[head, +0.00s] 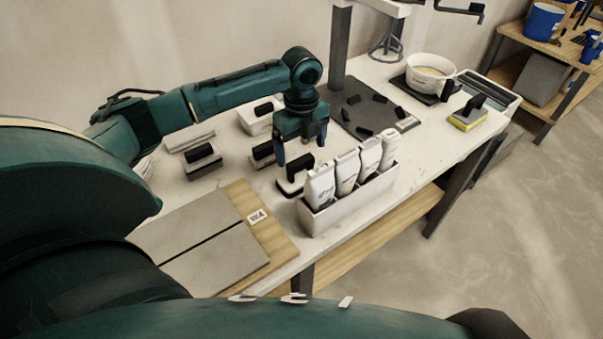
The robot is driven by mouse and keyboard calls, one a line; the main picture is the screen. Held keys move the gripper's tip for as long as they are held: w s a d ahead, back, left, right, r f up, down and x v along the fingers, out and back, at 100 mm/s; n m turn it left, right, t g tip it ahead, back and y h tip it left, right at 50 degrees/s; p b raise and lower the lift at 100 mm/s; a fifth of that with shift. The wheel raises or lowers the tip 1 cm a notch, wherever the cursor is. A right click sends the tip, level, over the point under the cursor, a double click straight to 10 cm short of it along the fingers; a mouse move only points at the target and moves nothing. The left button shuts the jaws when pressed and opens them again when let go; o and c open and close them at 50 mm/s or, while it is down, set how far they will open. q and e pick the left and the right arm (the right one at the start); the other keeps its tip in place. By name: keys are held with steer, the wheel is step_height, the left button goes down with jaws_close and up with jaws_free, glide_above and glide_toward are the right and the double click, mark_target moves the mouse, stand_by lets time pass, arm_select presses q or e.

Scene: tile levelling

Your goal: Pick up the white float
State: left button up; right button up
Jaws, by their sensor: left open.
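Several block-shaped floats with black handles stand on the white table, and I cannot tell for certain which one is the white float. One pale float (290,188) with a dark base is just below my left gripper (301,153), partly hidden by the gripper and the bags. My left gripper points down, open and empty, with its fingers above that float's handle. The whitest float (254,124) is at the back, behind the gripper. Another float (203,163) is to the left, and one (262,156) is beside the gripper. My right gripper is not in view.
A white box (347,211) of upright bags stands close to the right of the gripper. Grey tiles on a wooden board (263,225) lie at front left. A dark mat (352,108), white bucket (430,71) and yellow-based float (467,119) are farther right.

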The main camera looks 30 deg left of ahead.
mark_target(300, 160)
arm_select(q)
steer(key=shift+a+f, duration=0.15)
steer(key=shift+f, duration=3.35)
steer(key=shift+c, duration=0.4)
steer(key=shift+w, duration=0.1)
steer(key=c, duration=1.1)
steer(key=shift+r, duration=0.1)
steer(key=shift+c, duration=0.2)
